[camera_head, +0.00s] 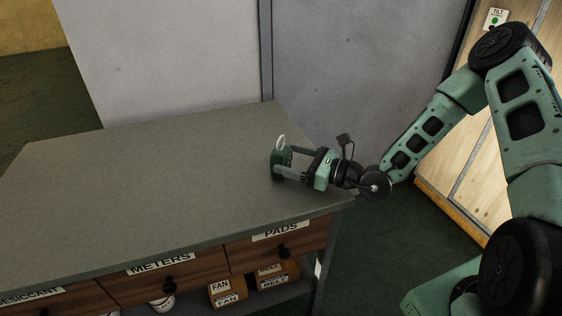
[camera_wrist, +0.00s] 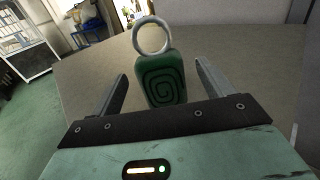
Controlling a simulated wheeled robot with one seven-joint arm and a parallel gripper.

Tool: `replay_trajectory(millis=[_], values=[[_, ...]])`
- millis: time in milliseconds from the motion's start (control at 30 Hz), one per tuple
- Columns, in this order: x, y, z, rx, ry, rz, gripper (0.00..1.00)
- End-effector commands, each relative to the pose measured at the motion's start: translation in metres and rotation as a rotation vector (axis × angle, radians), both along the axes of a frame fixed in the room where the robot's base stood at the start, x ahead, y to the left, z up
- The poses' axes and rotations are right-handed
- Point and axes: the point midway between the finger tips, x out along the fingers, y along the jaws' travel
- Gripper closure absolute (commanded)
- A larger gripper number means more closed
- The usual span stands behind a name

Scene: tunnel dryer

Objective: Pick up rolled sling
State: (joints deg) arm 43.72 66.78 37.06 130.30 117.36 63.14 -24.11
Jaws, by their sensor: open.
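The rolled sling (camera_head: 276,160) is a dark green roll with a pale ring standing up on top. It stands on the grey worktop (camera_head: 150,185) near its right end. In the wrist view the sling (camera_wrist: 163,82) shows a spiral end face, with the ring above it. My gripper (camera_head: 279,166) is open, low over the worktop, with its fingers reaching to the sling from the right. In the wrist view my gripper's fingers (camera_wrist: 160,85) stand on either side of the sling, with a gap visible on both sides.
The worktop left of the sling is bare. Drawers labelled METERS (camera_head: 160,264) and PADS (camera_head: 280,231) are under its front edge, with labelled boxes (camera_head: 228,291) on a shelf below. A grey wall panel (camera_head: 350,70) rises behind. A wooden crate (camera_head: 480,150) stands at the right.

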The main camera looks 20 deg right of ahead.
Motion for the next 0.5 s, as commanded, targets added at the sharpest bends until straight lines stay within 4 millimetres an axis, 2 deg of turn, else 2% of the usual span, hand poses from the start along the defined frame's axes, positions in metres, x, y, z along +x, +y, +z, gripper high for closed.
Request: replay_trajectory(millis=[200, 433, 467, 500], values=[[0.021, 0.023, 0.0, 0.001, -0.001, 0.002, 0.2], [0.023, 0.024, -0.001, 0.0, 0.0, 0.0, 0.2], [0.023, 0.024, -0.001, 0.0, 0.0, 0.0, 0.26], [0.023, 0.024, -0.001, 0.0, 0.0, 0.0, 0.37]])
